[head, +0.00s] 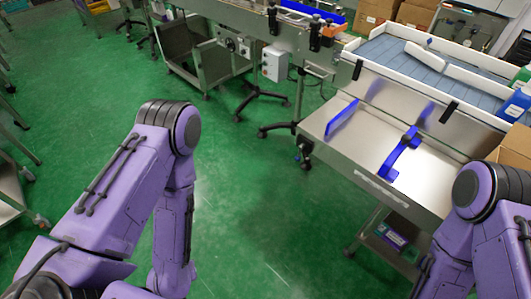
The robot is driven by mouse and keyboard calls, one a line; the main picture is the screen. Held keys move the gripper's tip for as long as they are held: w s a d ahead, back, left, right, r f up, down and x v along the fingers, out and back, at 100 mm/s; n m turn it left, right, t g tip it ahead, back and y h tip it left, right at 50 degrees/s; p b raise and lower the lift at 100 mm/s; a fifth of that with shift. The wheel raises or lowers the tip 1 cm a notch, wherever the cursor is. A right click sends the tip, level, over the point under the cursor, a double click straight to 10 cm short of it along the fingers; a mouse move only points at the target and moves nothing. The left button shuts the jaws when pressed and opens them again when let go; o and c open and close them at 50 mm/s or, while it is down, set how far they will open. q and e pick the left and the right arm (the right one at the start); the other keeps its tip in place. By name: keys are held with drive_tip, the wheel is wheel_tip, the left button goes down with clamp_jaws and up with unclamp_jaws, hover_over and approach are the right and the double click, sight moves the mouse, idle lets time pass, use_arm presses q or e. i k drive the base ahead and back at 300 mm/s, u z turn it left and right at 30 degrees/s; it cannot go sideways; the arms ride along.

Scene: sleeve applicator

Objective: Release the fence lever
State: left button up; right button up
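A steel worktable (360,165) stands at the right, with an upright shiny back panel. A short blue fence (342,120) stands on its left part. A second blue fence (400,157) lies to the right, with a small black part (411,136) at its upper end that looks like a lever or clamp. Whether it is tight or loose is too small to tell. Both of my purple arms show, the left one over the floor and the right one at the table's near right corner. Both grippers are outside the picture.
Behind the panel runs a grey-blue conveyor (405,57) with white rails. A cardboard box (516,146) and a blue bottle (516,103) sit at the right edge. Machine legs and a steel frame stand at the back. The green floor (255,200) left of the table is clear.

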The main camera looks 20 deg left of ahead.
sight(298, 158)
drive_tip(key=u, duration=0.65)
drive_tip(key=k, duration=0.6)
drive_tip(key=u, duration=0.7)
drive_tip(key=i, duration=1.4)
drive_tip(key=z, duration=0.65)
